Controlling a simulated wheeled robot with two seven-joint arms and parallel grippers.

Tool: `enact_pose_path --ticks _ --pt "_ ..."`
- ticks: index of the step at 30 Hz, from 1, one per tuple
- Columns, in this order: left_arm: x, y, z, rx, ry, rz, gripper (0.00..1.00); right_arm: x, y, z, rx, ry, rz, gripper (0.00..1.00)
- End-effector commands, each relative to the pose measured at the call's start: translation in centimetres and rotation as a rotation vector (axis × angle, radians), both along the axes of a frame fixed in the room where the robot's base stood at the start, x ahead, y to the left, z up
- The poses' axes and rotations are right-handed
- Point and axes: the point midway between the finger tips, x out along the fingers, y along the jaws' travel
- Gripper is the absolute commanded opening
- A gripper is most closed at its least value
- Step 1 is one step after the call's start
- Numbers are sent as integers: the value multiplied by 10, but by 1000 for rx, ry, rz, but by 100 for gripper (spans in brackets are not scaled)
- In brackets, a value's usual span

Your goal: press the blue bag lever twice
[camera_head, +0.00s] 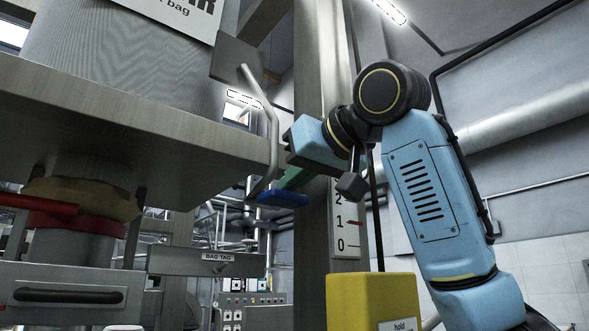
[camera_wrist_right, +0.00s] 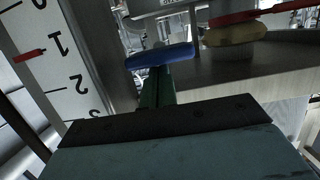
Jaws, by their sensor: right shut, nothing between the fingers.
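The blue bag lever shows in the head view as a flat blue paddle (camera_head: 283,199) at the lower end of a bent grey rod (camera_head: 272,135). The rod hangs from a dark plate beside the big grey vessel. My right gripper (camera_head: 292,179) has green fingers, is shut and empty, and sits just above the paddle. In the right wrist view the green fingers (camera_wrist_right: 157,88) end at the blue paddle (camera_wrist_right: 160,57). I cannot tell whether they touch it. My left gripper is not in view.
A steel post with a number scale (camera_head: 346,225) stands right beside my right gripper. The wide shelf (camera_head: 130,125) under the vessel is to the left, with a red handle (camera_head: 40,204) below it. A yellow box (camera_head: 372,300) is lower down.

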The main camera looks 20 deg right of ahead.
Motion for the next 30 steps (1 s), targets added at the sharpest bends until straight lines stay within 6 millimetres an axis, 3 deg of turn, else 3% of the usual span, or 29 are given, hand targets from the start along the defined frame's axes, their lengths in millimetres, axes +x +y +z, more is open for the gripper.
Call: enact_pose_path --ticks 10,21,30 --pt "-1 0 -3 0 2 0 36 0 0 -2 3 -9 -1 0" --pt "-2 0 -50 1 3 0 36 1 1 -22 68 -189 0 0" --pt "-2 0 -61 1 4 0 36 2 1 -31 75 -210 0 0"
